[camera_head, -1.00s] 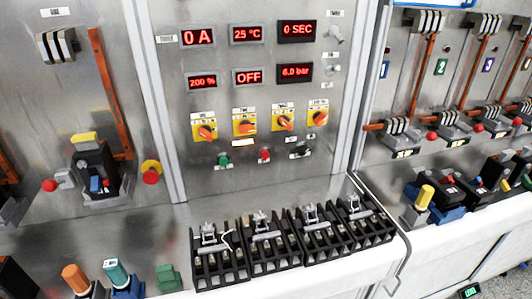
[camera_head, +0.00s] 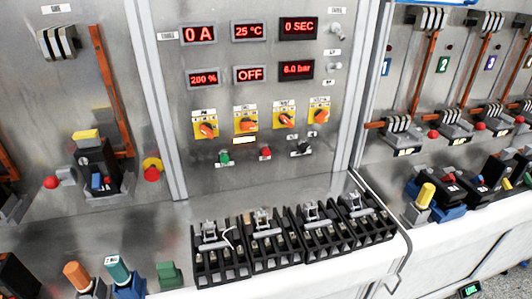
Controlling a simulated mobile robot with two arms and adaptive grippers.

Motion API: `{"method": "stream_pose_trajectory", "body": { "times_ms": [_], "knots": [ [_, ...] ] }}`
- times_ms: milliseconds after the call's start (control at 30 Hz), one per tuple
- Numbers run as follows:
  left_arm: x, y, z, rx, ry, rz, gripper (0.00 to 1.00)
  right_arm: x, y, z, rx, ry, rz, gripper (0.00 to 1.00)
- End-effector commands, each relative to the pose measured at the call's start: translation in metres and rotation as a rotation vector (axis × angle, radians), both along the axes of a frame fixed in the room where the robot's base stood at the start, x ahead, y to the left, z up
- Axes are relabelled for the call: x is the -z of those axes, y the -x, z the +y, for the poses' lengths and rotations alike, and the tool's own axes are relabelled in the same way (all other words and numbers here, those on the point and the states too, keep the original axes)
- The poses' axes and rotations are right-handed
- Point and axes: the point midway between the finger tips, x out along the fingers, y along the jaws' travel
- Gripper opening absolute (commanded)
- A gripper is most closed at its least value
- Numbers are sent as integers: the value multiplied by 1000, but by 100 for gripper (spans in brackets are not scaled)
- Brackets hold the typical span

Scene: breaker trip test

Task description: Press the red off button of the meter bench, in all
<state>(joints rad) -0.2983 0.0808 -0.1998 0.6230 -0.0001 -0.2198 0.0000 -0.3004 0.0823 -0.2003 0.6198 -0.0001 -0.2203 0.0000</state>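The meter bench panel (camera_head: 212,122) stands upright in the middle of the view. Its small red button (camera_head: 265,153) sits low on the panel, between a green button (camera_head: 225,158) on the left and a black switch (camera_head: 300,147) on the right. Above them is a row of orange rotary knobs on yellow plates (camera_head: 246,122). The red-lit displays read 0 A, 25 °C, 0 SEC, 200 %, OFF (camera_head: 249,75) and 6.0 bar. Neither of my grippers shows in this view.
Black terminal blocks (camera_head: 290,240) stand in a row on the white ledge below the panel. Numbered bays with red knobs (camera_head: 431,136) fill the right. The space before the buttons is clear.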

Motion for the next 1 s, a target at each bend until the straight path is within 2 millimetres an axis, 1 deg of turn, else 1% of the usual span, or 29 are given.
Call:
{"method": "stream_pose_trajectory", "body": {
  "times_ms": [67,400,1000],
  "knots": [
    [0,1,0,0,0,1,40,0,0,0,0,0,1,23],
    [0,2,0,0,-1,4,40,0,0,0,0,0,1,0],
    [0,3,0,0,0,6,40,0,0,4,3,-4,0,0]
  ]
}}
